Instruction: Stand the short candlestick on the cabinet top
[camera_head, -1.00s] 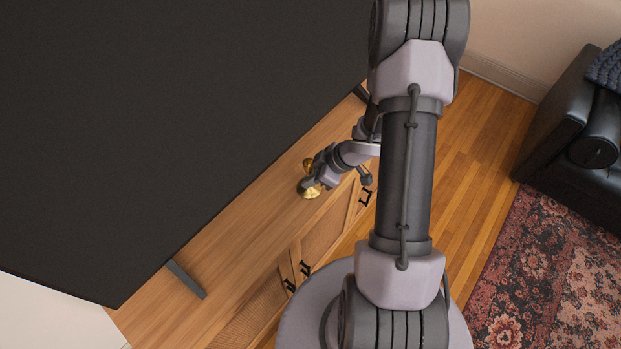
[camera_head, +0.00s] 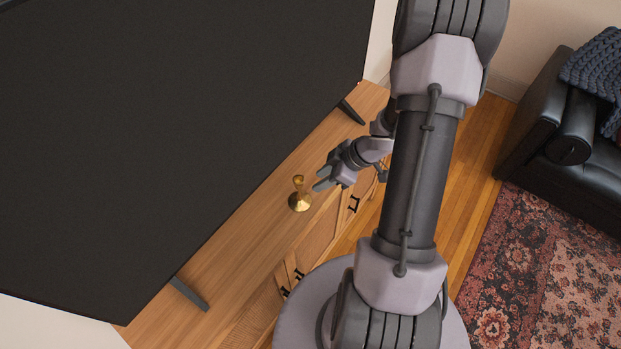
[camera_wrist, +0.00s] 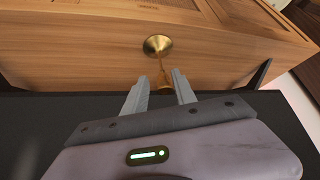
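In the wrist view the candlestick (camera_wrist: 158,46) lies beyond the tips of my open gripper (camera_wrist: 160,83), with a gap between the two fingers. The cabinet top (camera_wrist: 70,62) also fills the middle of that view. No finger appears to touch the candlestick.
A large black TV screen (camera_head: 180,120) overhangs the back of the cabinet, on dark feet (camera_head: 188,294). Cabinet doors with black handles (camera_head: 354,205) face the front. A dark armchair (camera_head: 560,130) and a patterned rug (camera_head: 545,270) are at right. Bare cabinet top lies around the candlestick.

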